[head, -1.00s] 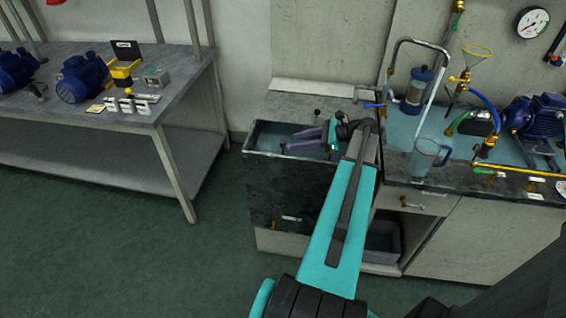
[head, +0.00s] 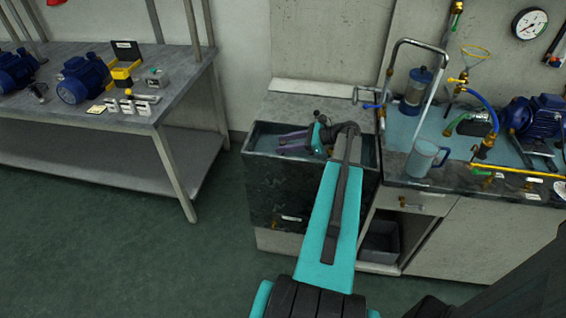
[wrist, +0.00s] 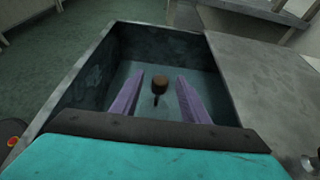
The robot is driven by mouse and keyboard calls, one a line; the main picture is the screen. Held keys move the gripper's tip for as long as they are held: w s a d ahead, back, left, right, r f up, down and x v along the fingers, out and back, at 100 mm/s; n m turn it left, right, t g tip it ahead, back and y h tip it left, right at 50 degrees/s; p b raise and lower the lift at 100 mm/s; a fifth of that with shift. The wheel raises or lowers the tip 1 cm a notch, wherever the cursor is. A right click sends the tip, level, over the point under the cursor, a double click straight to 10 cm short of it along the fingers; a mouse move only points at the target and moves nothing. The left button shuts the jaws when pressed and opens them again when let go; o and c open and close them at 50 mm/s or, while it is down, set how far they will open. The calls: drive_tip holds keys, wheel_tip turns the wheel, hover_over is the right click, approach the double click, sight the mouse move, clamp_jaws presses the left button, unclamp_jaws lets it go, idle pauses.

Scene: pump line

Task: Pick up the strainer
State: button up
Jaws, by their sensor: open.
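A gap shows between the piece and each finger. I cannot tell whether the fingertips are level with it. In the head view my gripper (head: 282,142) is at the tank (head: 262,165), and the strainer cannot be made out there.
The tank's walls and rim surround my gripper. A grey worktop (wrist: 265,85) adjoins it on the right in the wrist view. In the head view, a clear jug (head: 425,160) and a bent metal pipe (head: 388,72) stand to the right. A bench with blue motors (head: 82,80) is left.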

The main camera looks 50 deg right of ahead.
drive_tip(key=shift+w+a+f, duration=0.25)
drive_tip(key=shift+w, duration=0.2)
clamp_jaws()
idle(0.3)
